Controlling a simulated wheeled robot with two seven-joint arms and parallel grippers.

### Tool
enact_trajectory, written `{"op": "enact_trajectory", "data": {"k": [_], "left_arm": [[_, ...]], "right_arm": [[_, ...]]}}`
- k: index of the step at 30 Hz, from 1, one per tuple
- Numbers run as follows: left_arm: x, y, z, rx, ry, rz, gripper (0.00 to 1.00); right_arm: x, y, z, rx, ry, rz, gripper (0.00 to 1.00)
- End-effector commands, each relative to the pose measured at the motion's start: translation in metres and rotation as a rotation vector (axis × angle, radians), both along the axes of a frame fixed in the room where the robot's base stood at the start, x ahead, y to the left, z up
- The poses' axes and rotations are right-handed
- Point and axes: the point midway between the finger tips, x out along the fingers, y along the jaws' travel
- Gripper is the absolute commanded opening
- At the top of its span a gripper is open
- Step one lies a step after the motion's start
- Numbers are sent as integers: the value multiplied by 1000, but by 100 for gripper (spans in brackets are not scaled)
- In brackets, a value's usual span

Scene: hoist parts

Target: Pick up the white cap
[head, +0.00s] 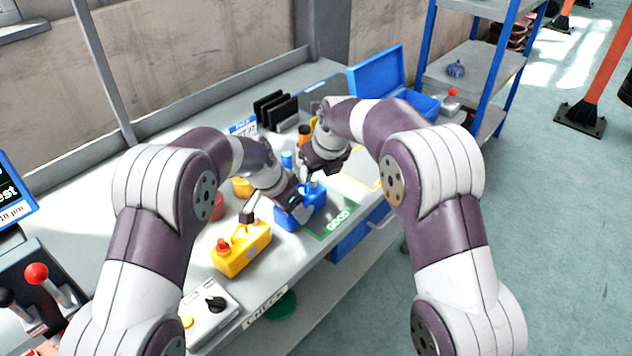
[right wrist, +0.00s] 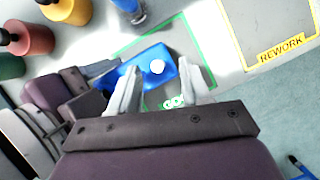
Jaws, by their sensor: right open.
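The white cap (right wrist: 157,67) shows as a small round top on the blue box-like part (right wrist: 160,82), which lies in the green-outlined GOOD area. In the head view the blue part (head: 313,200) stands near the bench's front edge. My right gripper (head: 314,177) is above it, fingers pointing down. In the right wrist view its open fingers (right wrist: 158,72) lie on either side of the cap, with nothing gripped. My left gripper (head: 292,203) is at the left end of the blue part; whether its fingers are closed on it is unclear. It also shows in the right wrist view (right wrist: 98,82).
A yellow part with a red button (head: 242,248) stands to the left on the bench. Several coloured bottles are behind the grippers. A yellow REWORK area (right wrist: 280,45) beside the green one looks clear. A blue open bin (head: 377,72) stands at the back right.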

Motion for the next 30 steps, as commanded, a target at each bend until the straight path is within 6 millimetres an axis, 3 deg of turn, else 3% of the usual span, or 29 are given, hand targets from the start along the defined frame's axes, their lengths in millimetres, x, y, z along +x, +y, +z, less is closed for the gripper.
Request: {"op": "enact_trajectory", "data": {"k": [1, 6, 11, 25, 30], "left_arm": [[-2, -5, 4, -4, -1, -15, 0], [-2, -7, 5, -5, -3, -19, 0], [-2, -7, 6, -6, -6, -19, 0], [-1, -6, 3, -4, -3, -14, 0], [-2, -5, 2, -3, -1, -12, 0]], "right_arm": [[-3, 0, -20, -6, 25, -1, 47], [-3, 1, -24, -7, 30, 0, 47], [-4, 1, -24, -7, 31, 0, 0], [-5, 2, -20, -6, 36, 2, 0], [-4, 3, 2, -3, 27, 2, 0]]}}
